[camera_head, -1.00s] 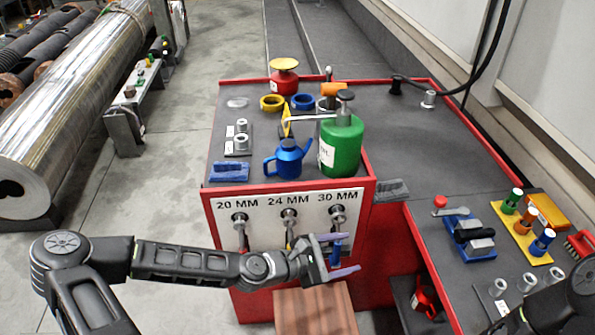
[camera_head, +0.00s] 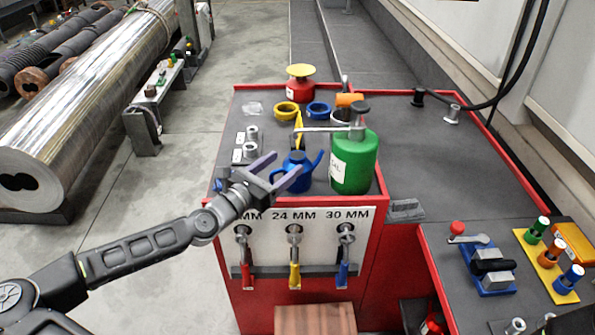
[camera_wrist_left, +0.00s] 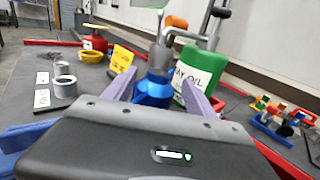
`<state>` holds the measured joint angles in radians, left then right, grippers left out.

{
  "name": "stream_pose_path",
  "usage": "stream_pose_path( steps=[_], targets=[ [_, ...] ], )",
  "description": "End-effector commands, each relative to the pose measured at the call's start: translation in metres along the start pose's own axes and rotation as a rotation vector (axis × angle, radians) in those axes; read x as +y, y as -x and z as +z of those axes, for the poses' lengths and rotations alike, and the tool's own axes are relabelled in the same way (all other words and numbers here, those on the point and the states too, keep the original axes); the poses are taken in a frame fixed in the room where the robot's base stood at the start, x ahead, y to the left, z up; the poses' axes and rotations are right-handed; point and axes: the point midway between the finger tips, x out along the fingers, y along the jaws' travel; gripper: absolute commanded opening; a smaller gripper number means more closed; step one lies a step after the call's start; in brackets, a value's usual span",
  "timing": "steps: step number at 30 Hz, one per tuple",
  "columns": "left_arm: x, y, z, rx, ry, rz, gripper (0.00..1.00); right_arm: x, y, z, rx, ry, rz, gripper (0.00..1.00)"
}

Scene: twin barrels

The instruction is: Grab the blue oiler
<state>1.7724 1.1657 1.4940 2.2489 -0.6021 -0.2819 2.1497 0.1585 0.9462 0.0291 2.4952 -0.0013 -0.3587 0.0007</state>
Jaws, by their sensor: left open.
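The blue oiler (camera_head: 297,178) stands upright on the grey top of the red cabinet, left of the green oil can (camera_head: 354,161). My left gripper (camera_head: 283,173) is open at the cabinet's front edge, its fingers pointing at the oiler and partly covering it in the head view. In the left wrist view, the oiler (camera_wrist_left: 153,91) shows between the two open purple fingers. I cannot tell whether a finger touches it. The green can (camera_wrist_left: 199,72) is just behind the right finger there.
Yellow ring (camera_head: 286,109), blue ring (camera_head: 318,110) and a red can with yellow top (camera_head: 300,83) stand behind. Silver sockets (camera_head: 251,150) are at the left. Tools hang on the front panel (camera_head: 318,247).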

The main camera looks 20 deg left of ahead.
Motion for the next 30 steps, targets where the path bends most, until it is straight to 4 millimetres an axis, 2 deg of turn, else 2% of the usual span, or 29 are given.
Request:
stream_pose_path(
  steps=[3, 14, 24, 30],
  targets=[
    [0.0, -0.009, 0.0, 0.0, -0.003, -0.001, 0.65, 0.0, 0.001, 0.0, 0.0, 0.0, 0.0, 0.0],
    [-0.001, -0.014, 0.0, 0.0, -0.002, -0.001, 0.65, -0.001, 0.002, 0.0, 0.0, 0.0, 0.0, 0.0],
    [-0.001, -0.057, -0.003, 0.001, -0.003, -0.002, 0.65, -0.003, 0.007, 0.0, 0.0, 0.0, 0.0, 0.0],
    [0.0, -0.062, -0.004, 0.0, -0.002, 0.0, 0.65, -0.003, 0.007, 0.0, 0.0, 0.0, 0.0, 0.0]
  ],
)
